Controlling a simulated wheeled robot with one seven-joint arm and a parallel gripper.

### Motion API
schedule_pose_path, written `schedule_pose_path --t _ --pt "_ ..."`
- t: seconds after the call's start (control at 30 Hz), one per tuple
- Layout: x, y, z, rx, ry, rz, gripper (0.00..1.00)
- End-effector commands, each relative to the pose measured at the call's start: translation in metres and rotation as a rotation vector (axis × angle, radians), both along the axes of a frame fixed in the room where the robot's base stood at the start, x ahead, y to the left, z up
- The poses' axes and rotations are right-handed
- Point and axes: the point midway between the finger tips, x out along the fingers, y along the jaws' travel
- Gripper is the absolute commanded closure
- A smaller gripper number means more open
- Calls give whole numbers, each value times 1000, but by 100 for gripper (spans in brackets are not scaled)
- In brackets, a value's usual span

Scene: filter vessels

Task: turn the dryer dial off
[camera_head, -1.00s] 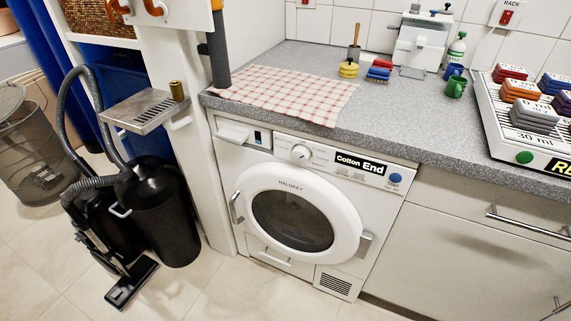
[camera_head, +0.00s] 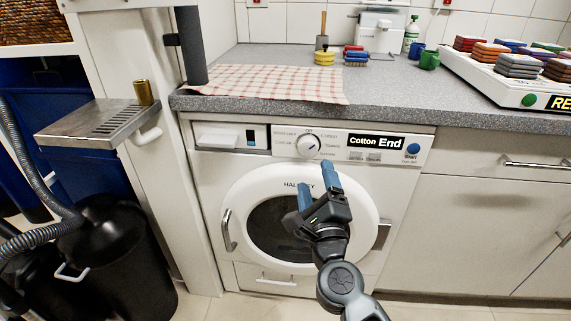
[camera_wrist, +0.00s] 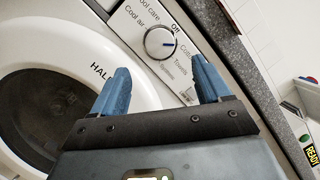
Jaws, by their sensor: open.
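The dryer (camera_head: 210,205) is a white front-loader under the grey counter, its door shut. Its round white dial (camera_head: 308,146) sits on the panel, left of a display reading "Cotton End". In the wrist view the dial (camera_wrist: 160,43) shows a dark blue mark pointing to the right, towards the Cottons side, away from the "Off" label (camera_wrist: 176,27). My gripper (camera_head: 315,182) has blue fingers and is open and empty, in front of the dryer door and below the dial. In the wrist view the dial lies beyond and between the fingertips (camera_wrist: 160,70), apart from them.
The counter (camera_head: 390,98) overhangs the panel, with a checked cloth (camera_head: 265,82) on it. Drawers are further right.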

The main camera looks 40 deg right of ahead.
Motion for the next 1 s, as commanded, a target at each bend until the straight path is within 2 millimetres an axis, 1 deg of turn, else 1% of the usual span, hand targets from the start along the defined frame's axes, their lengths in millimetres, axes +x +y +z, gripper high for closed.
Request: schedule_pose_path --t 0.17,0.5,0.6,0.73,1.0 --pt "11 -11 4 15 -16 -3 24" --pt "49 -41 15 12 -13 -1 24" --pt "56 -47 16 12 -12 -1 24" --pt "61 -51 18 12 -12 -1 24" --pt "61 -51 17 12 -11 -1 24"
